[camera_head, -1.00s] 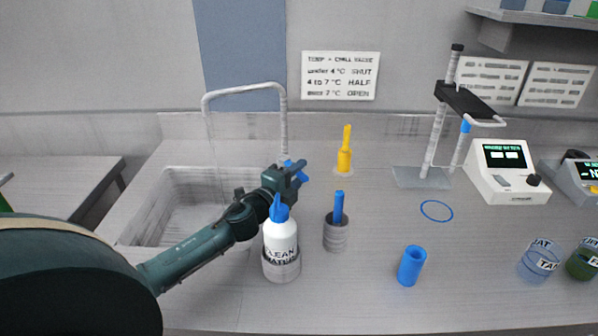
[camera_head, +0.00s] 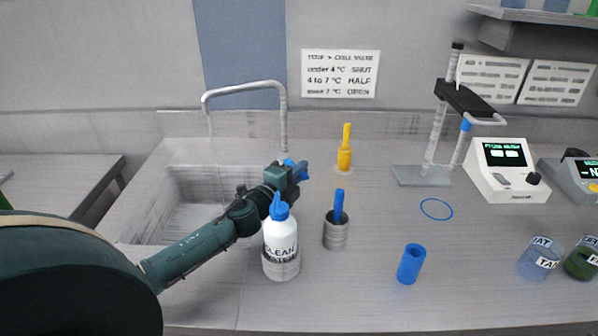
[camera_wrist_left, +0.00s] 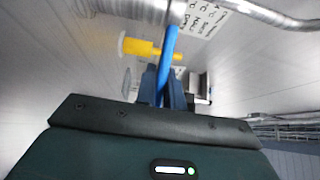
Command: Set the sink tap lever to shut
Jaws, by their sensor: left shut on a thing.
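The sink tap (camera_head: 245,87) is a grey metal arch over the sink. Its blue lever shows as a small bit of blue (camera_head: 288,162) at the gripper in the head view, and as a long blue bar (camera_wrist_left: 169,45) in the left wrist view. My left gripper (camera_head: 299,172) is at the tap's foot, shut on the blue lever; its fingers (camera_wrist_left: 163,86) are on either side of the bar in the wrist view. The lever's base is mostly hidden behind the gripper. My right gripper is not in view.
A white bottle with a blue top (camera_head: 281,245) stands just in front of my left wrist. A blue cylinder (camera_head: 411,264) is further right. The sink (camera_head: 180,200) lies left.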

